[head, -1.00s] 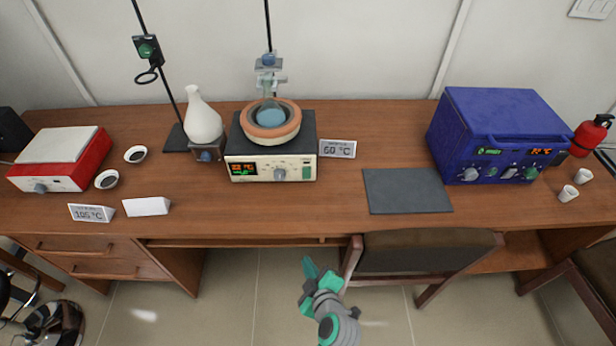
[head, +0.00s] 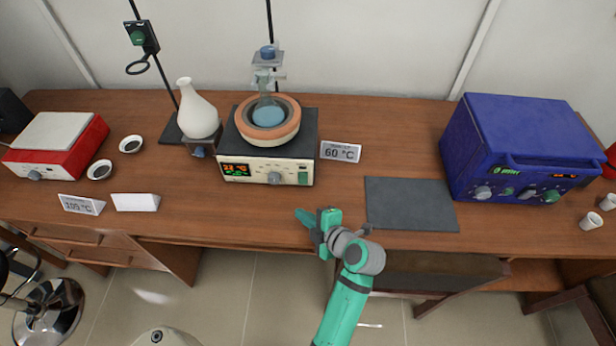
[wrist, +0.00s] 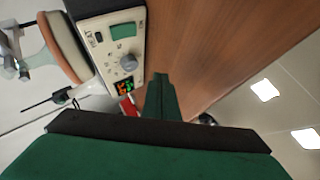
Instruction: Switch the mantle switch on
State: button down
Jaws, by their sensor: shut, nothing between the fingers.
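The heating mantle (head: 270,152) stands mid-table at the back, with a round brown bowl and a flask on top. Its cream front panel has a lit display, a grey knob (head: 274,178) and a green rocker switch (head: 303,178) at the right end. In the wrist view the panel appears turned, with the green switch (wrist: 122,32) near the top and the knob (wrist: 128,62) below it. I cannot tell which way the switch is tipped. My gripper (head: 304,218) is shut and empty at the table's front, apart from the panel and below the switch in the picture.
A 60 °C sign (head: 340,152) stands right of the mantle. A white flask (head: 197,116) stands left of the mantle. The tabletop just before the panel is clear.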

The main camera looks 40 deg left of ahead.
aim_at(303, 178)
jog(key=shift+w, duration=0.1)
jog(key=shift+w+a+f, duration=0.2)
jog(key=shift+w+a, duration=0.55)
jog(key=shift+w, duration=0.5)
jog(key=shift+w+a+f, duration=0.15)
jog(key=shift+w+a, duration=0.6)
jog(key=shift+w, duration=0.45)
jog(key=shift+w+a+f, duration=0.2)
jog(key=shift+w+a, duration=0.55)
jog(key=shift+w, duration=0.5)
jog(key=shift+w+a, duration=0.1)
jog(key=shift+w, duration=0.05)
jog(key=shift+w+a, duration=0.15)
jog(key=shift+w, duration=0.05)
jog(key=shift+w+a+f, duration=0.1)
jog(key=shift+w+a, duration=0.05)
jog(key=shift+w, duration=0.1)
dwell(0.5)
jog(key=shift+s+d, duration=0.4)
jog(key=shift+s, duration=0.25)
